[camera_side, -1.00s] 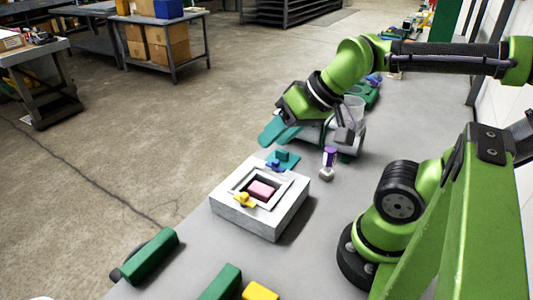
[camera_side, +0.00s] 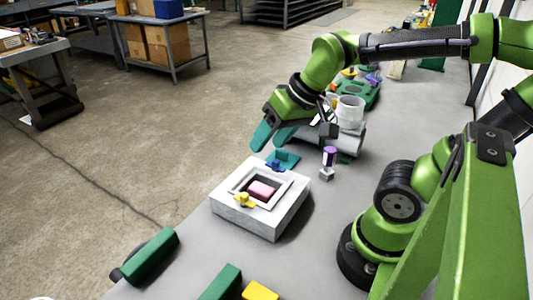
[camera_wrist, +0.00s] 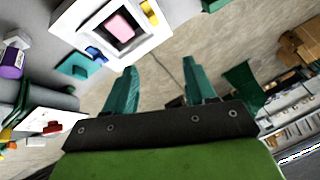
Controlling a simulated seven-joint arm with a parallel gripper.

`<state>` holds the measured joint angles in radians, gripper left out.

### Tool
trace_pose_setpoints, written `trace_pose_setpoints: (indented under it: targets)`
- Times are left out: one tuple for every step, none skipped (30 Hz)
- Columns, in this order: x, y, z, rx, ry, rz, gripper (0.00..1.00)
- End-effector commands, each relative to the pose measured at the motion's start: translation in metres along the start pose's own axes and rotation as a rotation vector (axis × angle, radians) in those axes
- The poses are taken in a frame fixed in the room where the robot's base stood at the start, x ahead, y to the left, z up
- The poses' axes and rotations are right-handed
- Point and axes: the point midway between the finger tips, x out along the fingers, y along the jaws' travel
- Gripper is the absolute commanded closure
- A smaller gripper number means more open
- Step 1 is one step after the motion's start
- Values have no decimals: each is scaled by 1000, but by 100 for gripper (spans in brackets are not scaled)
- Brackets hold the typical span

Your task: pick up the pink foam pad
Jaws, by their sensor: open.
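The pink foam pad (camera_side: 262,189) lies in the square recess of a pale grey block (camera_side: 262,222) on the bench. It also shows in the wrist view (camera_wrist: 119,27), at the top, inside the recess. My gripper (camera_side: 268,138) is above the bench beyond the block, with its two teal fingers apart and nothing between them. In the wrist view the open fingers (camera_wrist: 162,82) point toward the upper part of the picture, and the pad lies beyond them to the upper left.
A yellow piece (camera_side: 244,201) and a blue piece (camera_side: 274,166) sit on the block's rim. A teal piece (camera_side: 284,159) lies just behind it. A purple-topped item (camera_side: 329,158) stands to the right. Green and yellow blocks (camera_side: 260,291) lie at the front.

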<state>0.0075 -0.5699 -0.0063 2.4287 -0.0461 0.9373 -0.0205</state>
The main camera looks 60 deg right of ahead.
Motion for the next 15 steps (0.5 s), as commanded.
trace_pose_setpoints:
  targets:
    - [10,4,-6,-19,-61,38,45]
    - [15,6,-10,-36,-95,59,45]
    - [21,10,-14,-63,-142,88,45]
    - [26,13,-18,-85,-178,108,45]
    - [30,16,-21,-108,-213,128,45]
    - [35,20,-25,-138,-259,152,45]
    - [38,22,-28,-161,-291,169,45]
    - [41,25,-30,-185,-321,184,45]
    - [44,29,-34,-214,-358,202,45]
    - [45,31,-36,-235,-383,212,45]
    - [46,33,-38,-256,-407,222,45]
    - [44,35,-41,-286,-432,232,45]
    - [41,35,-43,-305,-439,236,45]
    - [39,36,-43,-320,-445,237,45]
    - [40,37,-40,-332,-457,236,45]
